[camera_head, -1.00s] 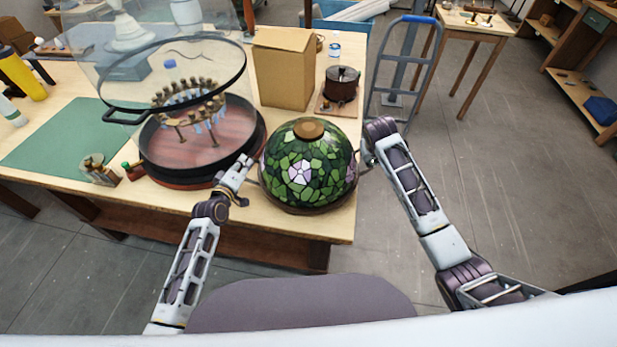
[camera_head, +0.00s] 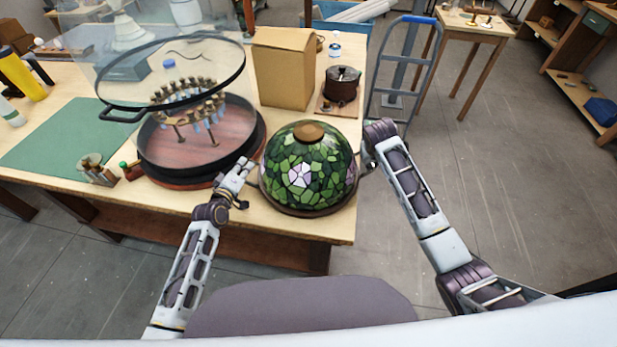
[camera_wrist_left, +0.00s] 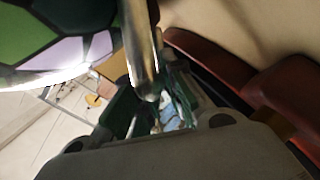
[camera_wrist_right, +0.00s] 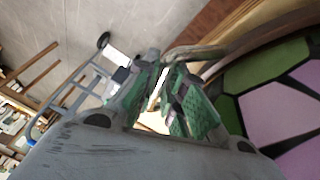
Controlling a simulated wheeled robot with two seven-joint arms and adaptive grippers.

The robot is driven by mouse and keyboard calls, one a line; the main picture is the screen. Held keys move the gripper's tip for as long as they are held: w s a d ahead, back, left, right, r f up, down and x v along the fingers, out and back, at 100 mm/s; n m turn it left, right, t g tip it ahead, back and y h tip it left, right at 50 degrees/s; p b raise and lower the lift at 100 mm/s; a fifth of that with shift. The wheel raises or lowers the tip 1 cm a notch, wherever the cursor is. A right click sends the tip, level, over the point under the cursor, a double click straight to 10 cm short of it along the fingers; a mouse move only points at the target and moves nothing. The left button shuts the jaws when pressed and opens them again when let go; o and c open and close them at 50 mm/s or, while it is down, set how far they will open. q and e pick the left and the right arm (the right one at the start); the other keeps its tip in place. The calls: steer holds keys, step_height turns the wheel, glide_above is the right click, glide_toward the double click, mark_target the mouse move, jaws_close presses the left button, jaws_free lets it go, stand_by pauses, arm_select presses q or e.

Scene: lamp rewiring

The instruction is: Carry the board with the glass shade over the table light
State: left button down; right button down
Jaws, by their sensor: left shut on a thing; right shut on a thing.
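The glass shade (camera_head: 308,168) is a green mosaic dome with pale pink flowers and a brown cap. It sits upright on a round dark board (camera_head: 301,212), mostly hidden beneath it, near the table's front right corner. My left gripper (camera_head: 250,176) is shut on a metal bar handle (camera_wrist_left: 141,45) at the board's left side. My right gripper (camera_head: 366,164) is shut on a bent metal handle (camera_wrist_right: 195,52) at its right side. I cannot tell for sure which thing is the table light. Whether the board touches the table is unclear.
Close left stands a round red-based vessel (camera_head: 205,177) with a tilted black-rimmed glass lid (camera_head: 172,75). Behind are a cardboard box (camera_head: 284,70) and a dark pot (camera_head: 342,84). A green mat (camera_head: 60,145) lies left. A hand truck (camera_head: 402,70) stands beyond the table's right edge.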

arm_select(q)
steer(key=shift+w+r, duration=0.1)
arm_select(e)
steer(key=shift+a, duration=0.1)
arm_select(q)
steer(key=c, duration=1.8)
jaws_free()
steer(key=shift+f, duration=0.2)
arm_select(e)
steer(key=c, duration=1.8)
jaws_free()
steer(key=shift+f, duration=0.15)
arm_select(q)
steer(key=o, duration=0.3)
steer(key=shift+s+r, duration=0.1)
steer(key=shift+s, duration=0.1)
arm_select(e)
steer(key=o, duration=0.3)
steer(key=shift+s, duration=0.1)
arm_select(q)
steer(key=shift+v, duration=5.95)
